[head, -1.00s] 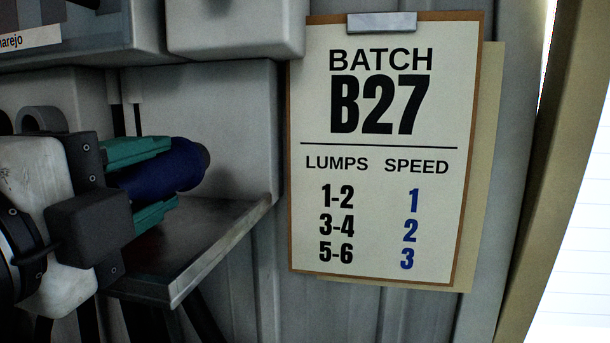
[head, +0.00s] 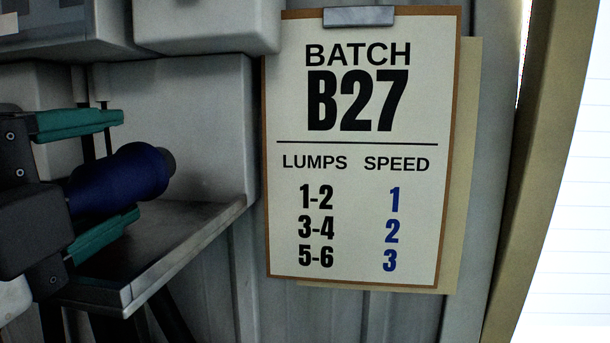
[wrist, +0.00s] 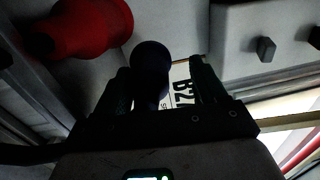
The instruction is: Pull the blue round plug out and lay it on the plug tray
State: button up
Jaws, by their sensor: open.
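The dark blue round plug (head: 120,174) lies roughly sideways in the head view, its grey end pointing right. It also shows dark in the wrist view (wrist: 150,70). My gripper (head: 128,165) is at the left with its green fingers spread, one above and one below the plug, with a visible gap to the upper finger. In the wrist view my gripper (wrist: 160,68) has a finger on each side of the plug. A metal tray (head: 188,250) with a raised rim is below the plug. I cannot tell whether the plug touches it.
A red rounded plug-like part (wrist: 85,28) is at the upper left of the wrist view. A clipboard reading BATCH B27 (head: 360,150) hangs on the wall right of the tray. Grey housings (head: 205,25) overhang the tray. The tray's right part looks clear.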

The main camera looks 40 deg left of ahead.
jog(key=b+v, duration=0.2)
jog(key=v, duration=0.8)
jog(key=shift+s+h, duration=0.2)
jog(key=shift+h, duration=0.1)
jog(key=shift+r, duration=0.2)
